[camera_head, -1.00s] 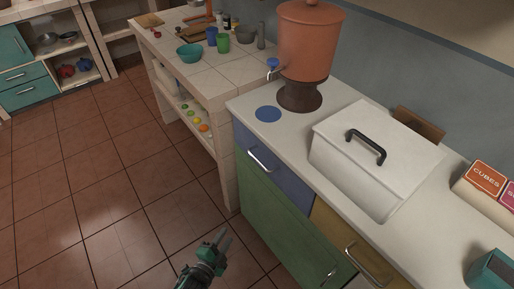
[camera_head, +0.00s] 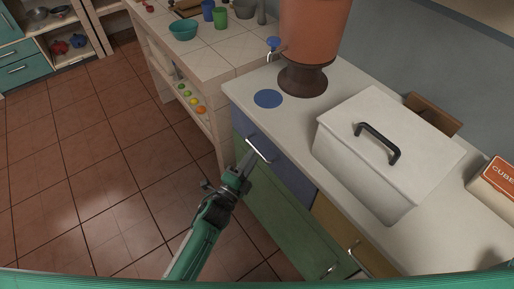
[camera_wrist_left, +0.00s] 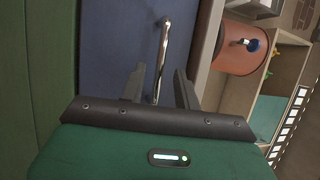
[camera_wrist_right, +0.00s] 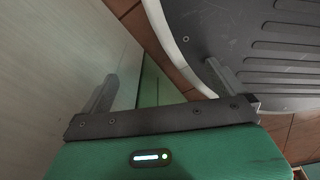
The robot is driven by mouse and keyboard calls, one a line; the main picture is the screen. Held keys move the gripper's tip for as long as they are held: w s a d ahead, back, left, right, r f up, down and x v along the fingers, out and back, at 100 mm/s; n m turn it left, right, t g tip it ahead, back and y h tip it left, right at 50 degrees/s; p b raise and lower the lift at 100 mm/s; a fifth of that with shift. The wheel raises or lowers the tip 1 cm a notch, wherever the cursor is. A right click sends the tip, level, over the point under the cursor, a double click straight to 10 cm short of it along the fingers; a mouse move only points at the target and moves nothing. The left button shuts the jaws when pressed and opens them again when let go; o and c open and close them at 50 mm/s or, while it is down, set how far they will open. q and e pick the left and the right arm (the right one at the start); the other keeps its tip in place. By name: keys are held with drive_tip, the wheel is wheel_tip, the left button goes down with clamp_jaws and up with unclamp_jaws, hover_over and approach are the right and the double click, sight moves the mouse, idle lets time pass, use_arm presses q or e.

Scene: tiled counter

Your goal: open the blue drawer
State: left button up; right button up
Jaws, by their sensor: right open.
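The blue drawer (camera_head: 285,172) is in the front of the white-topped counter and looks shut, flush with the fronts beside it. Its metal bar handle (camera_head: 259,150) is near its upper left. My left gripper (camera_head: 246,162) is in front of the drawer, at the handle. In the left wrist view the drawer face (camera_wrist_left: 108,45) fills the middle, and the handle (camera_wrist_left: 162,50) runs down between the two parted fingers (camera_wrist_left: 160,88). Whether they touch it I cannot tell. My right gripper (camera_wrist_right: 162,88) is open and empty in its wrist view, outside the head view.
A green door (camera_head: 290,225) is below the drawer and a yellow front (camera_head: 335,228) to its right. A white lidded box (camera_head: 380,150), an orange dispenser (camera_head: 315,35) and a blue disc (camera_head: 268,98) are on the counter. The tiled floor (camera_head: 100,180) at left is clear.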

sight(257, 149)
use_arm(q)
drive_tip(key=shift+x, duration=2.15)
clamp_jaws()
